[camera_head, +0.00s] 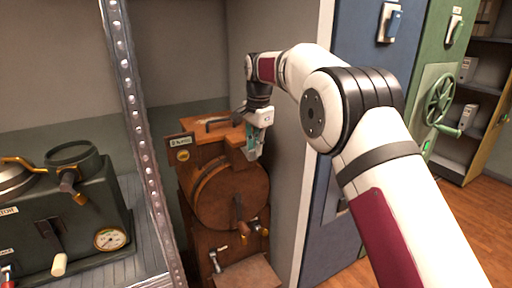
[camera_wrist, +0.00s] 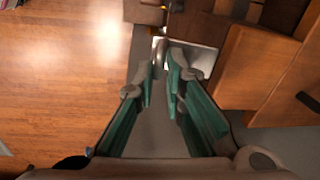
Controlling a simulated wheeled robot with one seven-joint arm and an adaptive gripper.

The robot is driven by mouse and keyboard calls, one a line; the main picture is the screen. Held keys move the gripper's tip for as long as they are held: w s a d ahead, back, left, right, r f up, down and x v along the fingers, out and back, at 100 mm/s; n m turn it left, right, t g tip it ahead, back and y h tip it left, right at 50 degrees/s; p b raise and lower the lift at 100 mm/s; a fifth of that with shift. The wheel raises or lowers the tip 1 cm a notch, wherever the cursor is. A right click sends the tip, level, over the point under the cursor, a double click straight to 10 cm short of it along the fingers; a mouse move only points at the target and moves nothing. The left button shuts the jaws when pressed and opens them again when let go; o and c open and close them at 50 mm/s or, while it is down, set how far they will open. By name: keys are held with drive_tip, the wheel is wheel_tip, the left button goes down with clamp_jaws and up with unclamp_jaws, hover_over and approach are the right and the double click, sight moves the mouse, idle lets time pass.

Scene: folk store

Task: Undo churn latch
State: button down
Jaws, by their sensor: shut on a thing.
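The wooden churn (camera_head: 229,196) stands in the bay left of the grey wall panel, with a round drum front and a small label at its upper left. My gripper (camera_head: 252,154) is at the upper right of the drum, pointing down. In the wrist view, my gripper (camera_wrist: 163,62) has its teal-lined fingers close together around a small grey metal piece, the churn latch (camera_wrist: 159,46). The fingers and arm hide most of the latch in the head view. Wooden parts of the churn (camera_wrist: 258,68) fill the right of the wrist view.
A grey panel (camera_head: 303,150) and blue cabinet (camera_head: 350,60) stand close right of the churn. Wooden floor (camera_wrist: 60,90) is open at left in the wrist view.

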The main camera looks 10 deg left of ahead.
drive_tip(key=shift+s+f, duration=0.1)
drive_tip(key=shift+f, duration=0.05)
drive_tip(key=c, duration=1.7)
unclamp_jaws()
drive_tip(key=shift+r, duration=0.6)
wheel_tip(320, 180, up, 11)
drive_tip(key=s, duration=0.1)
drive_tip(key=shift+s+d, duration=0.15)
drive_tip(key=shift+d, duration=0.2)
